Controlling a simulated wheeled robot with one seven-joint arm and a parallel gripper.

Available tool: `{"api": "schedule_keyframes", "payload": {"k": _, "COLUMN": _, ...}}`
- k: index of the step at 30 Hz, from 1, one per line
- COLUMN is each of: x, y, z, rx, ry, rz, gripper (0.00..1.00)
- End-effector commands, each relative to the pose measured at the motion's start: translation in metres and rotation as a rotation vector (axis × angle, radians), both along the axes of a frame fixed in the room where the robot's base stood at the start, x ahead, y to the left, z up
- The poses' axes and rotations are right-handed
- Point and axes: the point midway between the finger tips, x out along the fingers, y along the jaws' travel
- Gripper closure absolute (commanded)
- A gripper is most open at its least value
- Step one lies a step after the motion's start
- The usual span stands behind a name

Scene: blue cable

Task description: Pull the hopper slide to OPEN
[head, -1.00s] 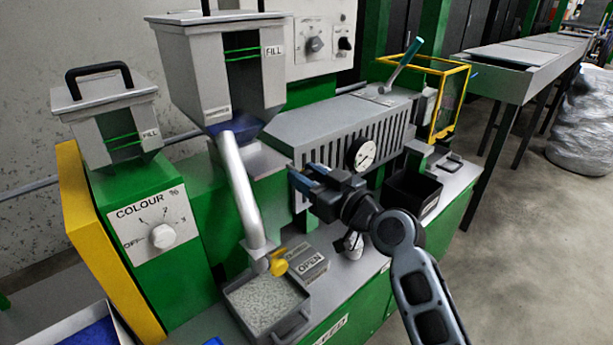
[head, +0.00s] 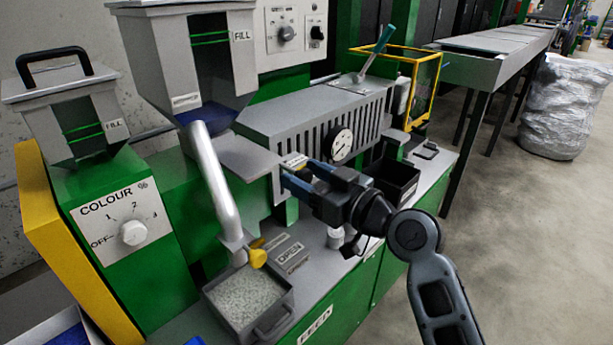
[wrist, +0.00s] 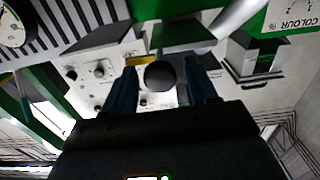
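The grey hopper (head: 200,60) marked FILL stands over the machine with a blue patch at its base. A flat grey slide plate (head: 248,158) sticks out below it to the right. My gripper (head: 292,178) is at the plate's right end, beside a small label too small to read. In the wrist view, a round black knob (wrist: 160,75) sits between my two fingers (wrist: 162,88). A narrow gap shows beside the knob, so the fingers look open around it. The fingers hide the knob in the head view. A plate marked OPEN (head: 290,256) lies lower down.
A silver pipe (head: 215,185) with a yellow handle (head: 257,255) runs down to a tray of pellets (head: 245,300). A gauge (head: 341,144) and a black bin (head: 395,184) are close to my arm. Open floor lies at the right.

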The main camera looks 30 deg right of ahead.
Motion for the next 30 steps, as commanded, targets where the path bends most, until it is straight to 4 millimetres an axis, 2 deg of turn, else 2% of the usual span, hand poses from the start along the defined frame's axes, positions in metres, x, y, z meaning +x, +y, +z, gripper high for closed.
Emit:
{"api": "schedule_keyframes", "payload": {"k": 8, "x": -0.005, "y": -0.001, "z": -0.001, "rx": 0.000, "ry": 0.000, "rz": 0.000, "gripper": 0.43}}
{"api": "schedule_keyframes", "payload": {"k": 21, "x": -0.065, "y": -0.021, "z": -0.002, "rx": 0.001, "ry": 0.000, "rz": -0.001, "gripper": 0.43}}
{"api": "schedule_keyframes", "payload": {"k": 30, "x": -0.075, "y": -0.024, "z": 0.000, "rx": -0.001, "ry": 0.000, "rz": 0.000, "gripper": 0.43}}
